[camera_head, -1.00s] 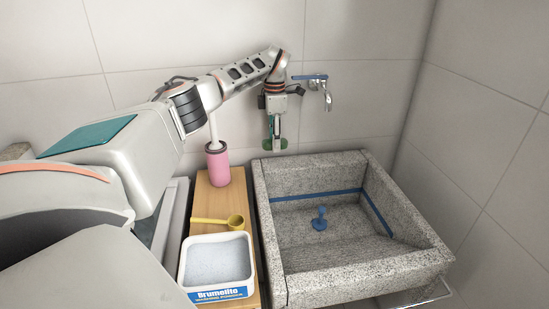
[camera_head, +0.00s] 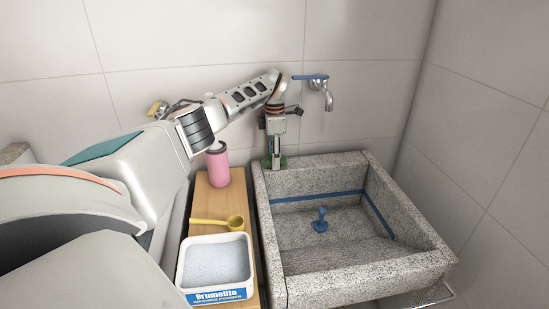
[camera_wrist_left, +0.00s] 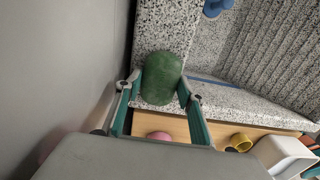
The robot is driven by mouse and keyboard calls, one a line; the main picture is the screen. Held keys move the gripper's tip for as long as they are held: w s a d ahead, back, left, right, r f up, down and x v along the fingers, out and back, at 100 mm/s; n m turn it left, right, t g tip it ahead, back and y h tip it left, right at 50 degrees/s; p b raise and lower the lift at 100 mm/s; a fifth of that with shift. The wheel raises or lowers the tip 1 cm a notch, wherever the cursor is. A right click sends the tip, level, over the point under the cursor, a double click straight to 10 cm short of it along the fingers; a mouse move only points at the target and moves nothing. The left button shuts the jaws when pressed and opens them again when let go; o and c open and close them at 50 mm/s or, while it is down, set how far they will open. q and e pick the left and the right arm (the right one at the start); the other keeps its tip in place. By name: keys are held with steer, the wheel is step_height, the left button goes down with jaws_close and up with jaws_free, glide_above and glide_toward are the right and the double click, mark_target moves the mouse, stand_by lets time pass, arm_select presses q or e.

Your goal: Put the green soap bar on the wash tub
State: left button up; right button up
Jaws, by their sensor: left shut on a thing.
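The green soap bar (camera_wrist_left: 161,78) is between the two fingers of my left gripper (camera_wrist_left: 159,88) in the left wrist view. In the head view the left gripper (camera_head: 276,163) is at the back left corner of the grey speckled stone wash tub (camera_head: 268,225). The soap bar shows there as a green edge (camera_head: 283,162) beside the fingers, mostly hidden. The gripper is shut on the soap, at or just over the tub's rim; whether the soap touches the stone I cannot tell. My right gripper is not in view.
A wooden board (camera_head: 207,203) left of the tub holds a pink bottle (camera_head: 218,168), a yellow scoop (camera_head: 234,222) and a white box of powder (camera_head: 217,265). A tap (camera_head: 326,98) is on the back wall. A blue plug (camera_head: 320,222) is inside the otherwise empty basin.

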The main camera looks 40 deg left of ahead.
arm_select(q)
steer(key=o, duration=0.8)
steer(key=shift+f, duration=0.15)
steer(key=shift+o, duration=0.2)
steer(key=shift+r, duration=0.2)
step_height(320, 180, up, 12)
steer(key=p, duration=0.1)
steer(key=shift+p, duration=0.3)
